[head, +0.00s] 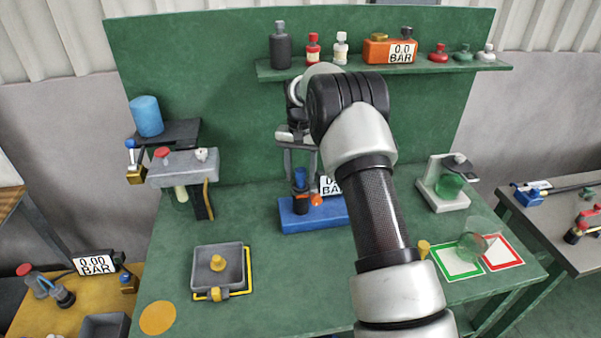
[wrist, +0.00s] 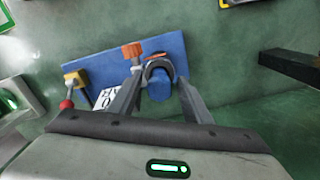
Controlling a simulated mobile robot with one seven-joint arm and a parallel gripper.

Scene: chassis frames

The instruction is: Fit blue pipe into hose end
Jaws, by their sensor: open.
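A blue cylinder, which looks like the blue pipe (wrist: 161,88), stands with a dark collar around it on a blue base block (wrist: 105,52). In the head view the blue pipe (head: 300,175) rises upright from a dark fitting on the blue base block (head: 296,224). My gripper (wrist: 160,78) is open, its fingers apart on either side of the pipe. In the head view my gripper (head: 299,160) is just above the block, partly hidden by my arm. I cannot tell whether the fingers touch the pipe, or which part is the hose end.
An orange knob (wrist: 133,50) sits beside the left finger, near a white gauge label (wrist: 107,97). A grey tray (head: 230,268) lies front left on the green bench. A shelf (head: 300,71) with bottles is behind my arm. The front middle bench is clear.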

